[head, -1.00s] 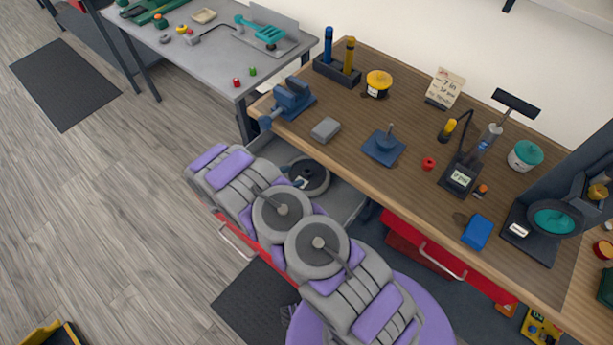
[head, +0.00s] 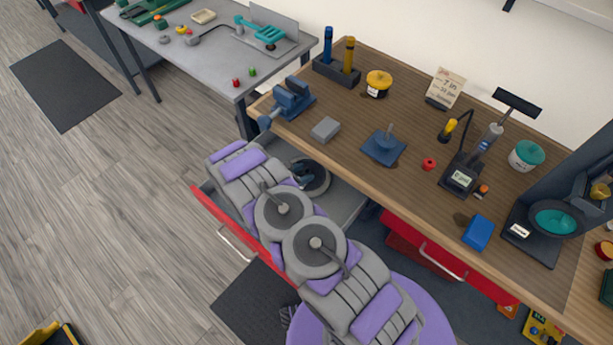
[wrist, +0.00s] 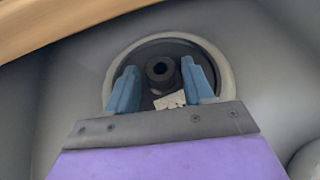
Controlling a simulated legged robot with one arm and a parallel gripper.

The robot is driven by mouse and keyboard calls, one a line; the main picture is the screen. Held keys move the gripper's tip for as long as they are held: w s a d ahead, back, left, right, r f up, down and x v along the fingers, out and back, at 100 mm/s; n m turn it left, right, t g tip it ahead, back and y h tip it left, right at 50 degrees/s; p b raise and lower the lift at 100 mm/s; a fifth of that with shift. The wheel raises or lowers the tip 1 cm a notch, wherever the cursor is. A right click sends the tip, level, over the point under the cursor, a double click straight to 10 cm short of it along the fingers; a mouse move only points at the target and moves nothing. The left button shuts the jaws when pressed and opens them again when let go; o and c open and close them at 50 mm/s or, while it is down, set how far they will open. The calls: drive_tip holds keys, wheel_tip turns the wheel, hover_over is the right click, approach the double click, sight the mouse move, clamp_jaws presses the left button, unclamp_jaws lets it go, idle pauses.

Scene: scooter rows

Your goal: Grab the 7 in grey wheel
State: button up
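A grey wheel (head: 318,180) with a dark centre lies in the open drawer, partly hidden by my arm in the head view. In the wrist view the wheel (wrist: 222,62) shows a pale grey rim, a dark inside and a black round hub (wrist: 160,71). A small pale label (wrist: 170,101) lies by the hub; its writing is unreadable. My gripper (wrist: 158,80) is open, its two blue fingers on either side of the hub. I cannot tell whether they touch it. The gripper also shows over the wheel in the head view (head: 303,173).
The red-fronted drawer (head: 222,222) is pulled out under the wooden bench (head: 340,108). The bench edge runs close above the wheel. A blue vise (head: 292,98), a grey block (head: 326,129) and a note card (head: 446,88) stand on the bench.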

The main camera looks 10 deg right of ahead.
clamp_jaws()
idle(0.4)
